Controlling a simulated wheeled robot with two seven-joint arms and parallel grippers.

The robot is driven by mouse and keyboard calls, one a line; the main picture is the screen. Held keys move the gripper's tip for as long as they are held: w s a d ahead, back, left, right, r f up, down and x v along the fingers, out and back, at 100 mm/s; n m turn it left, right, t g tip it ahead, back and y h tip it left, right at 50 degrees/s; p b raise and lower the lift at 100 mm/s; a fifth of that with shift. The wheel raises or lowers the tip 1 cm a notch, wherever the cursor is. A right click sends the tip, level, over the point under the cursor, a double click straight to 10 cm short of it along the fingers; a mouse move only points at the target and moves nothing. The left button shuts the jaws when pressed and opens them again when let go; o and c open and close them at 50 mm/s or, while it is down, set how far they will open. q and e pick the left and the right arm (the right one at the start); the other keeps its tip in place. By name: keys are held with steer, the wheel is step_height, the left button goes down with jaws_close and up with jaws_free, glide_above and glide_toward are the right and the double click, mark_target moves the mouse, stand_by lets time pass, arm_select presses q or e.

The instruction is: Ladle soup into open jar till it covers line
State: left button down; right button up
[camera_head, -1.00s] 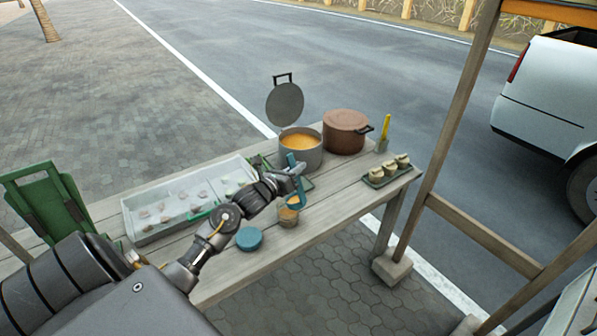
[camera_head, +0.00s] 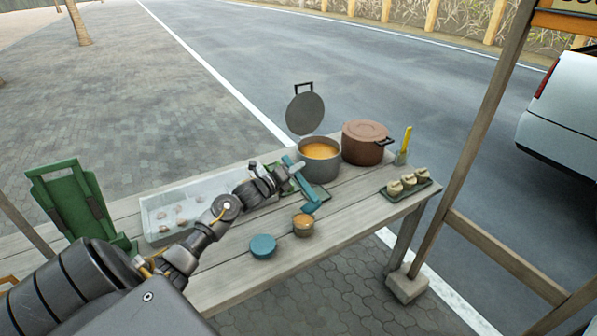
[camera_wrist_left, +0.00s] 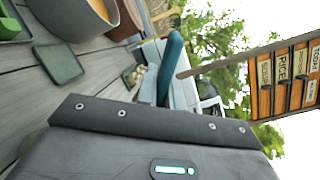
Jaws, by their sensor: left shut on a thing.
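My left gripper (camera_head: 289,174) is shut on the blue ladle (camera_head: 304,192) over the table. The ladle's handle rises from the gripper, and its bowl hangs low just behind the jar. The ladle also shows in the left wrist view (camera_wrist_left: 173,62). The open jar (camera_head: 303,226) stands near the table's front edge with orange-brown soup in it; I cannot make out its line. A round blue lid (camera_head: 262,246) lies to its left. The grey soup pot (camera_head: 321,170), full of orange soup, stands behind the gripper and shows partly in the left wrist view (camera_wrist_left: 70,22). My right gripper is out of view.
A brown lidded pot (camera_head: 366,143) stands right of the soup pot. A grey disc lid (camera_head: 305,113) stands upright behind. A dark green mat (camera_head: 316,194) lies before the soup pot. A white tray (camera_head: 154,235) is left; a small tray (camera_head: 402,194) with several pale items is right.

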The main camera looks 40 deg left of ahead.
arm_select(q)
steer(key=shift+w+a+f+n+b, duration=0.15)
steer(key=shift+a+f+n+b, duration=0.5)
steer(key=shift+a+n, duration=0.55)
steer(key=shift+w+a+f+n+b, duration=0.1)
steer(key=shift+a+f+n+b, duration=0.3)
steer(key=shift+a+f+n, duration=0.6)
steer(key=shift+a+r, duration=0.15)
